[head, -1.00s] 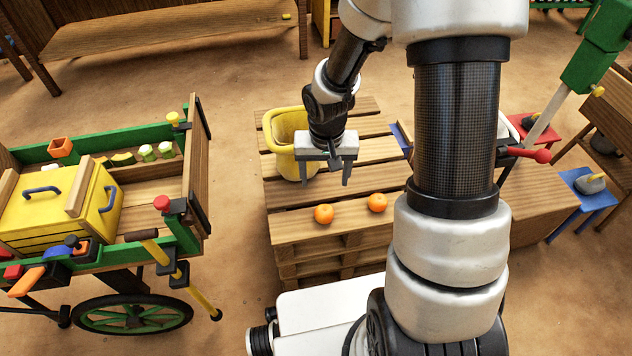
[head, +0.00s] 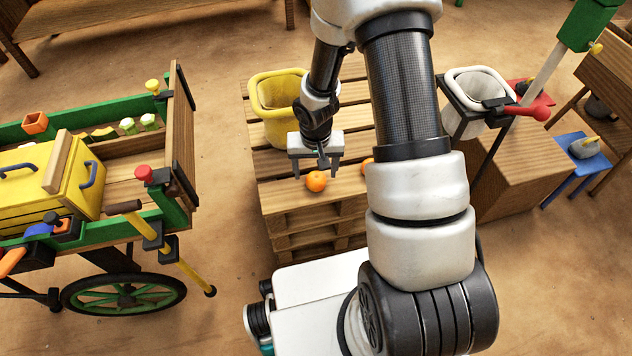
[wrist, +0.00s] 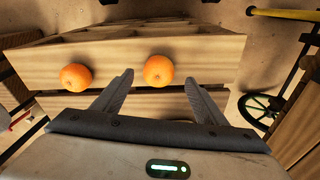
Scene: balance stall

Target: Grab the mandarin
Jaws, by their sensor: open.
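Two orange mandarins lie on the slatted wooden pallet table (head: 275,206). The left mandarin in the head view (head: 316,181) is just below my gripper's fingers; the other mandarin (head: 366,165) is partly hidden by my arm. My gripper (head: 316,173) is open and empty, fingers pointing down. In the wrist view one mandarin (wrist: 158,71) sits ahead of my open fingers (wrist: 160,82), roughly centred between them. The other mandarin (wrist: 76,77) lies off to the left, outside the fingers. I see no contact between fingers and fruit.
A yellow bucket (head: 277,125) stands on the pallet just behind my gripper. A green cart with a yellow box (head: 30,185) is at the left. A white bucket (head: 480,98) hangs in a holder at the right, near a wooden block (head: 520,180).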

